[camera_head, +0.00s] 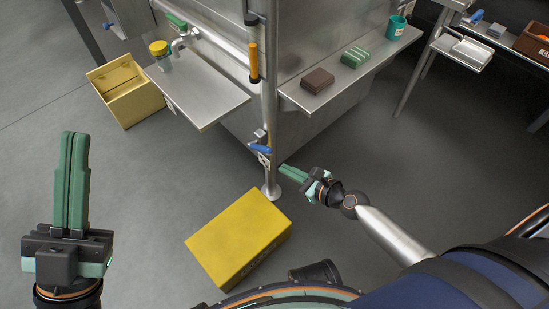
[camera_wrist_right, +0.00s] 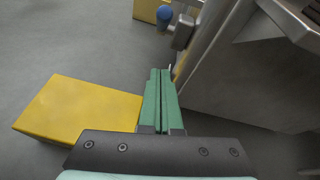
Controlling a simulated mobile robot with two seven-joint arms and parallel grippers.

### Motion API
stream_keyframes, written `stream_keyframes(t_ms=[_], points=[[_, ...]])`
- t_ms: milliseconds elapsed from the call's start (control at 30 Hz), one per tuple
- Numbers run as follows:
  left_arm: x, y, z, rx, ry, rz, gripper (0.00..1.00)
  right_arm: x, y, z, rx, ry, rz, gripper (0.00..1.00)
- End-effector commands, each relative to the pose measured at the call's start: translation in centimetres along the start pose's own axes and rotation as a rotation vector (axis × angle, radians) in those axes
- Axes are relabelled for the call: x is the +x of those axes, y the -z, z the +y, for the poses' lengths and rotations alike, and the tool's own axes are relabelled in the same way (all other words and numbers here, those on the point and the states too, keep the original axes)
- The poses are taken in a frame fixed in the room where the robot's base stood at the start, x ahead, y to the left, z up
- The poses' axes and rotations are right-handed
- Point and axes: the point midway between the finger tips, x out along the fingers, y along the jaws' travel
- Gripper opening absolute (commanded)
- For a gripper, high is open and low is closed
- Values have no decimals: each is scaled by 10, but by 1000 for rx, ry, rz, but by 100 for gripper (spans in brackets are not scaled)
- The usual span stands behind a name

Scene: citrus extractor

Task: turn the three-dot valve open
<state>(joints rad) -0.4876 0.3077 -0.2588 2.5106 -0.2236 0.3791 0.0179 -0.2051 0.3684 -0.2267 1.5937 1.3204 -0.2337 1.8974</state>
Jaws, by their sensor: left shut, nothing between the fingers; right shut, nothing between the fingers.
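A valve with a blue lever (camera_head: 260,148) sits low on the vertical steel pipe at the corner of the machine. A small pale tag (camera_head: 264,159) hangs just below it; I cannot make out its dots. In the right wrist view the blue lever (camera_wrist_right: 164,14) shows end-on beside its metal body (camera_wrist_right: 183,32), beyond my fingertips. My right gripper (camera_head: 281,168) is shut and empty, a little right of and below the lever, apparently not touching it. It also shows in the wrist view (camera_wrist_right: 160,72). My left gripper (camera_head: 75,135) is shut and empty, far to the left.
A yellow box (camera_head: 238,236) lies on the floor below the valve. Steel shelves (camera_head: 205,95) flank the pipe; the right one carries a brown block (camera_head: 317,81), a green block (camera_head: 355,57) and a teal cup (camera_head: 397,27). An open yellow bin (camera_head: 127,103) stands left. Floor between is clear.

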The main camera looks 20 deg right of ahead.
Motion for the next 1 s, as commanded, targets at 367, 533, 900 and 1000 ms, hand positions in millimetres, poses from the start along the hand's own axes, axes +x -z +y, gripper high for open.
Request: stream_keyframes(t_ms=[367,533,900,1000], points=[[9,11,-6,-9,7,9,0,32,-34,0,-1,-1,-2,0],[10,13,-8,-12,10,13,0,34,-39,0,-1,0,-1,0],[10,12,-8,-10,8,9,0,34,-39,0,-2,-1,1,0],[13,14,-9,-11,8,8,0,33,-41,0,-1,-1,7,0]])
